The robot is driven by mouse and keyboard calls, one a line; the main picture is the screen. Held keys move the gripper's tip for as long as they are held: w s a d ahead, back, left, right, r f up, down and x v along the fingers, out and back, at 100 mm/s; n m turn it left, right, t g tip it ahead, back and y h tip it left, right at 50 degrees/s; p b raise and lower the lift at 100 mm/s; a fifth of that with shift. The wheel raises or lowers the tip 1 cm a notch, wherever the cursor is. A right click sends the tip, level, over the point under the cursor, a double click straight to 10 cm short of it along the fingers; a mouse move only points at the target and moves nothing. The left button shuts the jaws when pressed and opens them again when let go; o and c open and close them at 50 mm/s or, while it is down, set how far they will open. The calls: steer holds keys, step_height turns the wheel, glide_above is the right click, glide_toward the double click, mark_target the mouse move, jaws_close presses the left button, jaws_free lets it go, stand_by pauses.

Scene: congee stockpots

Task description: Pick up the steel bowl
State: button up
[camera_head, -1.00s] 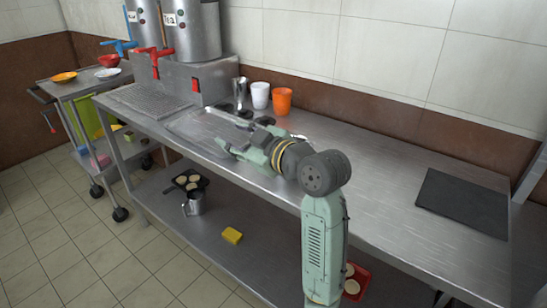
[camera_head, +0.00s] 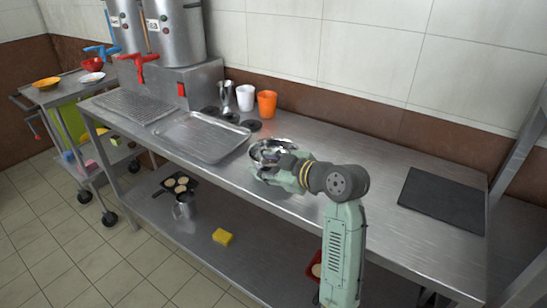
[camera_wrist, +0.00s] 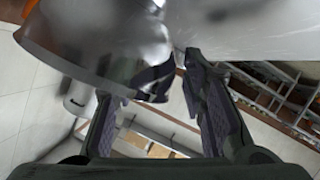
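The steel bowl (camera_head: 266,148) is shiny and round, and stands upright on the steel counter (camera_head: 330,205), right of the metal tray. My gripper (camera_head: 277,172) is at the bowl's near side, low over the counter, and hides part of its wall. In the wrist view the bowl (camera_wrist: 85,40) fills the upper left, with its edge close to the fingertips. The two fingers of my gripper (camera_wrist: 158,95) are spread apart with a gap between them. I cannot tell whether either finger touches the bowl.
A shallow metal tray (camera_head: 188,147) lies left of the bowl. A white cup (camera_head: 245,97) and an orange cup (camera_head: 267,104) stand behind it near the wall. A dark mat (camera_head: 443,200) lies at the right. The counter between bowl and mat is clear.

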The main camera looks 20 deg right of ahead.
steer(key=shift+x, duration=1.45)
steer(key=shift+r, duration=0.1)
steer(key=shift+c, duration=0.4)
jaws_close()
